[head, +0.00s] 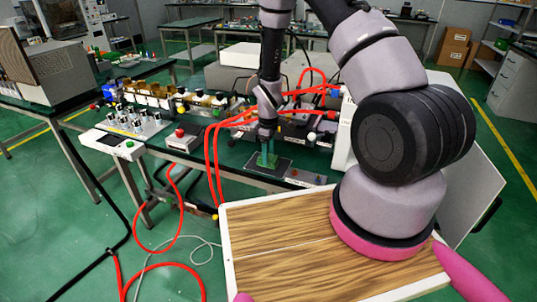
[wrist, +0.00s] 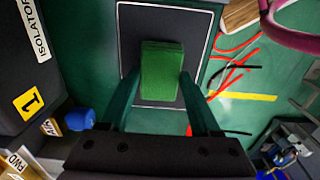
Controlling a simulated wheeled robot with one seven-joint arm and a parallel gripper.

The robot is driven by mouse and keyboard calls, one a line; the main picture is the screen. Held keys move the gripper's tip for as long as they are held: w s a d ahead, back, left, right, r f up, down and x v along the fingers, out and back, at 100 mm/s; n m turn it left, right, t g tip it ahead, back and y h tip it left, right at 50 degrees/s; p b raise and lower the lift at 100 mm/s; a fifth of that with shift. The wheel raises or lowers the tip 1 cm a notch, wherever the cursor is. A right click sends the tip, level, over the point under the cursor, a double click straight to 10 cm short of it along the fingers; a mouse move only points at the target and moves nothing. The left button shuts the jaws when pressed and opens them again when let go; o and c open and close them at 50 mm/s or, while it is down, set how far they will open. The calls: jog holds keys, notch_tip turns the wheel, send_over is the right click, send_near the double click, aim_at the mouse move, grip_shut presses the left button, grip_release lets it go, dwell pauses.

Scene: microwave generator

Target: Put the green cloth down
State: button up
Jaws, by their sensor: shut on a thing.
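The green cloth (wrist: 160,68) is a small folded block between the two fingers of my gripper (wrist: 159,82) in the wrist view. In the head view the cloth (head: 268,159) shows as a small green patch under my gripper (head: 267,150). My gripper is shut on the cloth and points down. A black mat with a thin white outline (wrist: 185,20) lies behind the cloth in the wrist view; it also shows on the bench in the head view (head: 284,168). I cannot tell whether the cloth touches the mat.
A black box marked ISOLATOR (wrist: 22,70) stands close left in the wrist view. Red hoses (head: 212,150) run left of my gripper. A control box with a red button (head: 184,137) and a panel with knobs (head: 125,128) stand further left. A wooden-topped tray (head: 285,235) is nearest me.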

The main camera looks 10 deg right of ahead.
jog(key=o, duration=1.3)
jog(key=shift+f, duration=0.25)
notch_tip(320, 180, up, 11)
jog(key=shift+a, duration=0.3)
